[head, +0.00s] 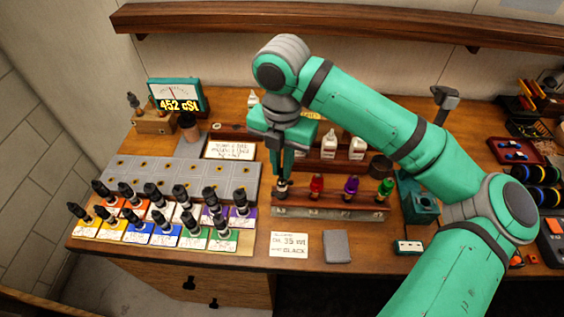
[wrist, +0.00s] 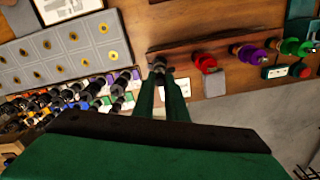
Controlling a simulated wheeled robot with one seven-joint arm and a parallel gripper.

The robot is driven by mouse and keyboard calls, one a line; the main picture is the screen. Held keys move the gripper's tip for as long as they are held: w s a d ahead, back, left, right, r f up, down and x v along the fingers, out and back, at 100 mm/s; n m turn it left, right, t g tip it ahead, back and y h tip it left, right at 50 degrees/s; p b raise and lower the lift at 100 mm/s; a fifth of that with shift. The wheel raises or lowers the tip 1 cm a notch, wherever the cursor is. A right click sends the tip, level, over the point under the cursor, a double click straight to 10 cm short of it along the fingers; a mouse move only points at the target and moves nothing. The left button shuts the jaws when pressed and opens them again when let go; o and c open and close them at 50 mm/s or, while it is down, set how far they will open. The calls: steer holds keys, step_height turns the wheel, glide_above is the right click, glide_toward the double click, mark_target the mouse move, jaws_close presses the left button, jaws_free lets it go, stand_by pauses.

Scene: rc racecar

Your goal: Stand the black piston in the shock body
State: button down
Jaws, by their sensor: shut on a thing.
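My gripper (head: 283,182) points down at the left end of a wooden rack (head: 330,198) and is shut on the black piston (head: 282,188). In the wrist view, my green fingers (wrist: 160,78) meet at the black piston (wrist: 159,62), which is over or in the rack's left end. I cannot tell whether it is clear of its seat. Red (head: 316,184), purple (head: 351,186) and green (head: 386,187) pistons stand to its right. I cannot make out for sure which thing is the shock body; a teal vise-like block (head: 421,208) stands right of the rack.
A note card (head: 289,245) and grey pad (head: 336,246) lie in front. White bottles (head: 357,148) stand behind. A meter (head: 178,97) is at the back left.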

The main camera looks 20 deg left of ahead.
steer(key=shift+f, duration=1.35)
steer(key=c, duration=1.7)
jaws_free()
step_height(320, 180, up, 11)
steer(key=shift+f, duration=0.1)
steer(key=shift+w, duration=0.1)
